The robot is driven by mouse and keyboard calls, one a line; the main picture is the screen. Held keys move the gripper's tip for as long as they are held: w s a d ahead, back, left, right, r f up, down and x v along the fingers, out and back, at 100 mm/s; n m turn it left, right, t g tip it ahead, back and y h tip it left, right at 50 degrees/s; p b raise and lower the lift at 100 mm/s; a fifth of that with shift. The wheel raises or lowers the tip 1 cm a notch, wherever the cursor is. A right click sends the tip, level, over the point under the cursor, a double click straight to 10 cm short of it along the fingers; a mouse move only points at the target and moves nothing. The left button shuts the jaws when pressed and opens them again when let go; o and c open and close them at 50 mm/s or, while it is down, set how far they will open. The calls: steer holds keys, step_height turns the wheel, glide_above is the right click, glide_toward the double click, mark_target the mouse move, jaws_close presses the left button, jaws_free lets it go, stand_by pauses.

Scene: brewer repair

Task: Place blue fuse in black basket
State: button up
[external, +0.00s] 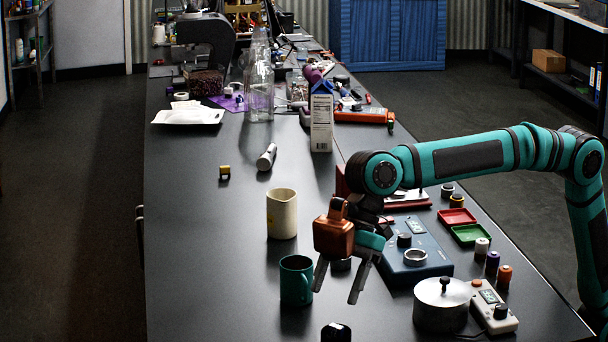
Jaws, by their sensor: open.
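My gripper (338,288) is open and empty, fingers pointing down over the front middle of the table. It is just right of a teal mug (297,281) and left of a blue box with a dial (415,246). I cannot pick out a blue fuse for certain. Small cylinders stand at the right edge: a white-topped one (481,250), a dark purple-blue one (492,263) and an orange one (504,276). I cannot make out a black basket. A round dark piece behind the fingers is partly hidden.
A cream mug (282,213) stands behind the teal mug. A metal pot (441,305) and a white meter (494,308) are at front right. Red (457,217) and green (470,235) trays lie near the right edge. A milk carton (321,120) stands farther back. The left table surface is mostly clear.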

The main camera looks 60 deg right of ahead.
stand_by(0.3)
steer(key=w+d+r+m+t+y, duration=0.15)
steer(key=w+d+r, duration=0.3)
steer(key=d, duration=0.65)
steer(key=w+d+r+m+t+h, duration=0.1)
steer(key=w+d+r+m+t, duration=0.3)
steer(key=d, duration=0.7)
steer(key=w+d+r+m+t, duration=0.1)
steer(key=d+r+m+t, duration=0.1)
steer(key=d, duration=0.9)
steer(key=d+r+m+t, duration=0.1)
steer(key=d+r, duration=0.1)
steer(key=d, duration=1)
steer(key=s+d+m+t+h, duration=0.1)
steer(key=s+d+m+t, duration=0.15)
steer(key=d, duration=0.65)
steer(key=s+d+m+t+h, duration=0.2)
steer(key=s+d, duration=0.2)
steer(key=d, duration=0.6)
steer(key=s+d+f+m+t+h, duration=0.2)
steer(key=s+d+f, duration=0.1)
steer(key=s+d, duration=0.4)
steer(key=s+d+f+m+t+h, duration=0.2)
steer(key=s+d+f, duration=0.1)
steer(key=s+d, duration=0.4)
steer(key=shift+f+m, duration=0.15)
steer(key=shift+m, duration=0.25)
